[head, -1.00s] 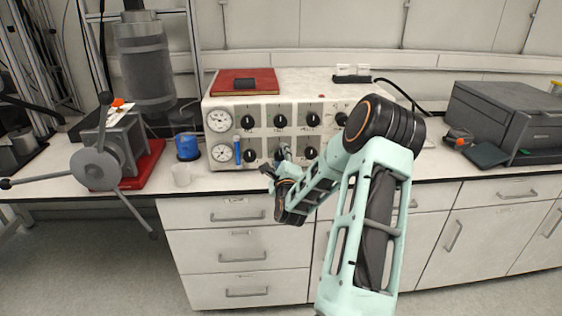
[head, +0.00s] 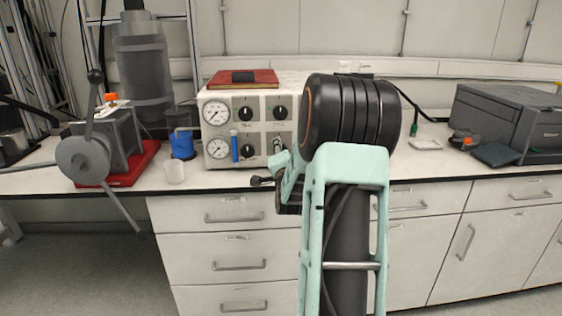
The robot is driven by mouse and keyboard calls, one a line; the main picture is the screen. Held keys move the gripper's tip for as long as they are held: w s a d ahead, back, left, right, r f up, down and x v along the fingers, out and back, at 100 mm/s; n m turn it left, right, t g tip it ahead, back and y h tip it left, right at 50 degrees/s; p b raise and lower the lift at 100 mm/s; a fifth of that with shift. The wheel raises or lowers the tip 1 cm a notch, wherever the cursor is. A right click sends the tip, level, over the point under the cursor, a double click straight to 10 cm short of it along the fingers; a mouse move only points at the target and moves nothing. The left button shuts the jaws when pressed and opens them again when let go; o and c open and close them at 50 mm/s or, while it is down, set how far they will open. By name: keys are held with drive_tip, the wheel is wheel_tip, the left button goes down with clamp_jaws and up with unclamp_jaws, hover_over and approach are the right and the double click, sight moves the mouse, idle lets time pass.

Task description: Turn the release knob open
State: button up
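The white control box (head: 262,130) stands on the bench, with two round gauges on its left side and several black knobs. A black upper knob (head: 245,113), another upper knob (head: 280,112) and a lower knob (head: 246,153) show. Which knob is the release knob cannot be told. My arm hides the right part of the panel. My gripper (head: 264,180) is just in front of the box's lower edge, largely hidden by my arm; one dark finger part shows. Whether it is open or touches a knob cannot be seen.
A blue tube (head: 235,147) is on the box front; a red book (head: 243,79) lies on top. A grey printer (head: 507,118) stands right.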

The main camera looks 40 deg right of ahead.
drive_tip(key=n+b, duration=0.4)
drive_tip(key=shift+a+f+n+b, duration=0.1)
drive_tip(key=shift+f+n+b, duration=0.2)
drive_tip(key=shift+b, duration=0.1)
drive_tip(key=n+b, duration=0.3)
drive_tip(key=shift+r+n, duration=0.15)
drive_tip(key=shift+n, duration=0.25)
drive_tip(key=shift+r+n+b, duration=0.1)
drive_tip(key=shift+n+b, duration=0.6)
drive_tip(key=shift+b, duration=0.05)
drive_tip(key=o, duration=1.2)
drive_tip(key=v, duration=1.2)
drive_tip(key=shift+r, duration=0.1)
